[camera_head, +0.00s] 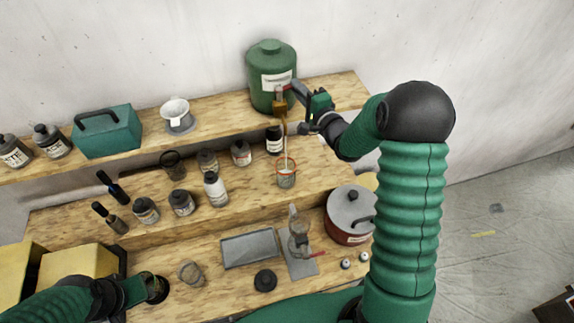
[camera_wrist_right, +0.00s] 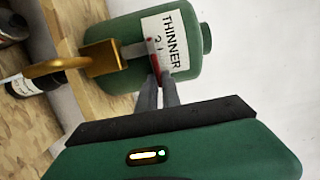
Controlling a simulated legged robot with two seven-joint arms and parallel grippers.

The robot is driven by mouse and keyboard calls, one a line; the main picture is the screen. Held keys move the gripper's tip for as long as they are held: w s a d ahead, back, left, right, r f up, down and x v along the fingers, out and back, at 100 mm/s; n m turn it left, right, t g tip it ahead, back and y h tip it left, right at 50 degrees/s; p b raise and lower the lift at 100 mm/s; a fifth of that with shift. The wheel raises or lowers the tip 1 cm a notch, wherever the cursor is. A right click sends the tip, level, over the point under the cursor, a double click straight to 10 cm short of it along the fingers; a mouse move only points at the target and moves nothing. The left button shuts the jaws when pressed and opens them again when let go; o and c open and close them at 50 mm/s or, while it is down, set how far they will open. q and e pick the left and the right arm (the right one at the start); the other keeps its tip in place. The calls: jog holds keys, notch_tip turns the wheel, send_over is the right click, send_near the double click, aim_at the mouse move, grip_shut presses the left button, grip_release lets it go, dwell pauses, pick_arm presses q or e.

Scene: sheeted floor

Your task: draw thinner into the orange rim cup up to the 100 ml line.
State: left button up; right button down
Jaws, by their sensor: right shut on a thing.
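The green thinner drum (camera_head: 270,62) stands on the top shelf; its THINNER label shows in the wrist view (camera_wrist_right: 172,40). Its brass tap (camera_head: 280,104) points down over the front edge. My right gripper (camera_head: 292,92) is shut on the tap's red-tipped lever (camera_wrist_right: 153,50). A thin pale stream (camera_head: 285,145) runs from the tap down to the orange rim cup (camera_head: 287,181), which stands on the middle shelf. The level and the 100 ml line are too small to read. My left gripper (camera_head: 150,288) is low at the left by a dark round thing; its jaws are unclear.
A lidded pot (camera_head: 350,213), a grey tray (camera_head: 249,248) and a glass on a stand (camera_head: 299,240) are on the lower bench.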

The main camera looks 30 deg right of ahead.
pick_arm(q)
jog(key=shift+f+b, duration=0.4)
jog(key=shift+f, duration=0.1)
pick_arm(e)
jog(key=shift+s+a+r+m+h, duration=0.15)
jog(key=shift+a+m+h, duration=0.35)
jog(key=shift+h, duration=0.4)
jog(key=shift+s+a+f+m+h+b, duration=0.1)
jog(key=shift+s+f+m+h+b, duration=0.05)
jog(key=shift+m+h+b, duration=0.3)
jog(key=shift+s+f+m+h+b, duration=0.15)
jog(key=shift+m+h+b, duration=0.1)
jog(key=shift+h, duration=0.3)
jog(key=c, duration=1.9)
grip_release()
jog(key=shift+c, duration=0.2)
jog(key=o, duration=0.5)
jog(key=shift+w+a+r, duration=0.1)
jog(key=shift+a, duration=0.1)
pick_arm(q)
jog(key=shift+w+a+f, duration=0.2)
jog(key=shift+a+f, duration=0.35)
jog(key=shift+f, duration=0.2)
